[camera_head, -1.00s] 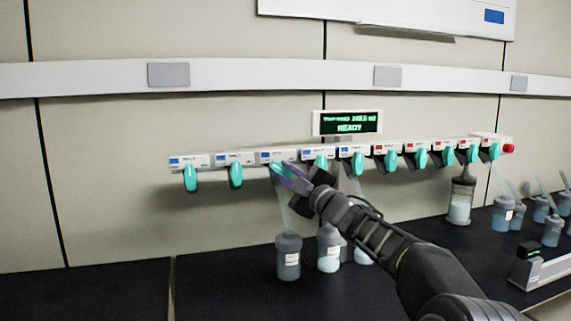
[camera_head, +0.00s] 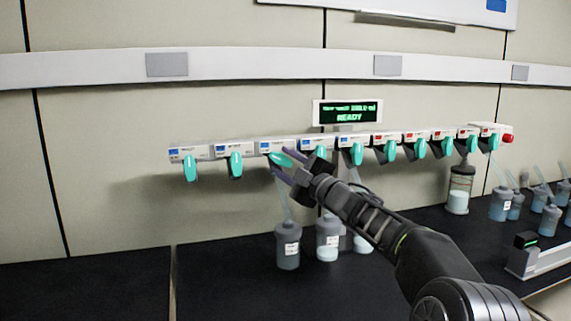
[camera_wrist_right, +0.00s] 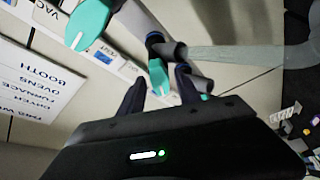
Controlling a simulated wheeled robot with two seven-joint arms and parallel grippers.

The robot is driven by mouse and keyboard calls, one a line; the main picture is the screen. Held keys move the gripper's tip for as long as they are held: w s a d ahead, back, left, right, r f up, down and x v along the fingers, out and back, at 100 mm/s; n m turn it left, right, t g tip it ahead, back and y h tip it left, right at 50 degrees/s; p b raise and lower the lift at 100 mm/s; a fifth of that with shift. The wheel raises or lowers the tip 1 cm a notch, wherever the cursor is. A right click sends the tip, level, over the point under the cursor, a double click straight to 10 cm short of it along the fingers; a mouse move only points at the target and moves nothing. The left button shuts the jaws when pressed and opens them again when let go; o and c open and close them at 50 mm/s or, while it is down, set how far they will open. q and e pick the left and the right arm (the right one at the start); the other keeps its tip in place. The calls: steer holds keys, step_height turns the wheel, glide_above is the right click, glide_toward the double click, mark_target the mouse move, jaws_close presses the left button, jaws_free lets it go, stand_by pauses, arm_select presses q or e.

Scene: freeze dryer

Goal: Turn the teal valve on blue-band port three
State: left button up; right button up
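A row of teal valves hangs from a white manifold; the left ones have blue bands. The teal valve on port three (camera_head: 281,159) sits tilted sideways, while its neighbours, such as the valve on port two (camera_head: 235,165), hang down. My right gripper (camera_head: 283,168) is at the port-three valve, its fingers apart. In the right wrist view, a teal valve (camera_wrist_right: 158,76) shows between and beyond the spread fingertips (camera_wrist_right: 160,90); contact cannot be told. Another teal valve (camera_wrist_right: 89,24) is larger at the upper left. My left gripper is not in view.
Several grey flasks, including one (camera_head: 287,246), stand below the manifold near my right arm. A clear vessel (camera_head: 459,188) hangs at the right. The black bench (camera_head: 90,290) is clear at the left.

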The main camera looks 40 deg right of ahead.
steer(key=shift+s, duration=0.1)
steer(key=s+f+b, duration=0.1)
steer(key=s, duration=0.6)
steer(key=shift+s+f, duration=0.25)
stand_by(0.4)
